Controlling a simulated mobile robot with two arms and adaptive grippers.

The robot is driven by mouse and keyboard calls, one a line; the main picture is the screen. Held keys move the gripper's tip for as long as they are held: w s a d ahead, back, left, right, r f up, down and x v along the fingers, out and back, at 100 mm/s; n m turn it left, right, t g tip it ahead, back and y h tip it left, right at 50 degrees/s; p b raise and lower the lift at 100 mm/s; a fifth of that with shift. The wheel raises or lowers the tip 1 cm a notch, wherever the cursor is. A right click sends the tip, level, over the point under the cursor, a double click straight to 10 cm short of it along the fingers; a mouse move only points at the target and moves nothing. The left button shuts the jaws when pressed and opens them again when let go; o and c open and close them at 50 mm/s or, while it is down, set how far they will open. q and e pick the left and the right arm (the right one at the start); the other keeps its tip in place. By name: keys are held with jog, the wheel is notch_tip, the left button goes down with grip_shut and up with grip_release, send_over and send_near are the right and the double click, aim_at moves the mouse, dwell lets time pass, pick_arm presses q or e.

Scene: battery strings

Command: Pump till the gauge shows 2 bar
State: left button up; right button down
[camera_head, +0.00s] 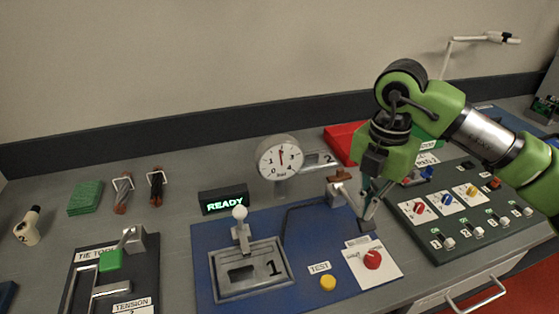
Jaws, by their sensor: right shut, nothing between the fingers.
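The round white gauge (280,158) stands at the back of the blue panel. Its needle points about straight up, between the 1 and 2 marks; the exact reading is too small to tell. A brown-topped handle (341,175) on a grey body, possibly the pump, stands right of the gauge, just left of my right gripper. My right gripper (367,224) points down, shut and empty, above the back edge of the white card with the red knob (372,259). I cannot tell whether it touches anything. My left gripper is out of view.
A switch panel (450,252) lies to the right. A tie tool (110,260) is at left.

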notch_tip(320, 180, up, 9)
jog(key=p, duration=0.5)
jog(key=shift+w+a, duration=0.2)
jog(key=shift+w, duration=0.25)
dwell(0.5)
